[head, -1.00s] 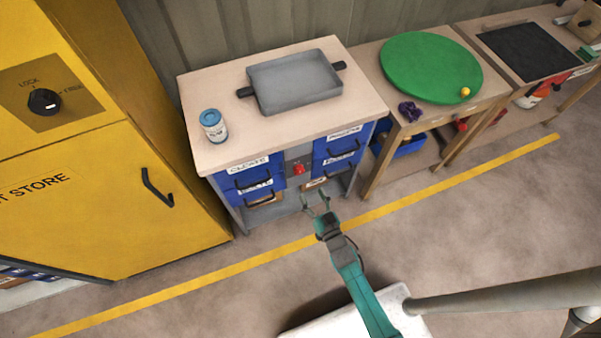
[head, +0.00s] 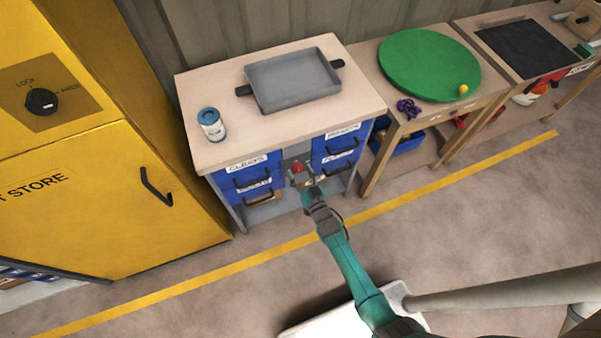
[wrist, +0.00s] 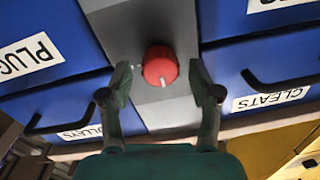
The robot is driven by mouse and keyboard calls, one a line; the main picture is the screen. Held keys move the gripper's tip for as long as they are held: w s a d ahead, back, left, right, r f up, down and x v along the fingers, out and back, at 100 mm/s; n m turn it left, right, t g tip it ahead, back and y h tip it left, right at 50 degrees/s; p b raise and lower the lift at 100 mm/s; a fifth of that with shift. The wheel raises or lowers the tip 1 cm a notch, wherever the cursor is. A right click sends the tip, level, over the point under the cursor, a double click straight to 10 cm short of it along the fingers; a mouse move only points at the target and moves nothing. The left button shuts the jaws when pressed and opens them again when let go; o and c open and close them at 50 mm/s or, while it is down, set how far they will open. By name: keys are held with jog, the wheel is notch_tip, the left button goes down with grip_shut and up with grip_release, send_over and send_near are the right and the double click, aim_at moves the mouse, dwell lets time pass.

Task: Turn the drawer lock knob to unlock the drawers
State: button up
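The red lock knob (wrist: 160,67) sits on a grey panel (wrist: 115,18) between the blue drawers, and shows a pale mark on its face. In the head view the knob (head: 297,168) is just beyond my gripper (head: 301,180). In the wrist view my gripper (wrist: 160,85) is open, with one finger to each side of the knob. I cannot tell how deep the fingertips reach around it, and neither finger is seen touching it. The blue drawers, such as the one labelled CLEATS (head: 247,177), look shut.
A grey tray (head: 295,80) and a blue-lidded can (head: 211,124) stand on the bench top (head: 235,145). A yellow cabinet (head: 100,200) with a black knob (head: 42,101) is at left. A table with a green disc (head: 425,60) is at right. Floor before the bench is clear.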

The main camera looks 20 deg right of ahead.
jog(key=c, duration=1.1)
jog(key=shift+o, duration=0.2)
jog(key=m, duration=0.4)
jog(key=shift+m, duration=0.4)
jog(key=m, duration=0.4)
jog(key=shift+f+m, duration=0.1)
jog(key=shift+m, duration=0.3)
jog(key=m, duration=0.4)
jog(key=shift+m+t+h, duration=0.3)
jog(key=shift+f+m, duration=0.1)
jog(key=shift+m, duration=2)
jog(key=shift+d, duration=0.1)
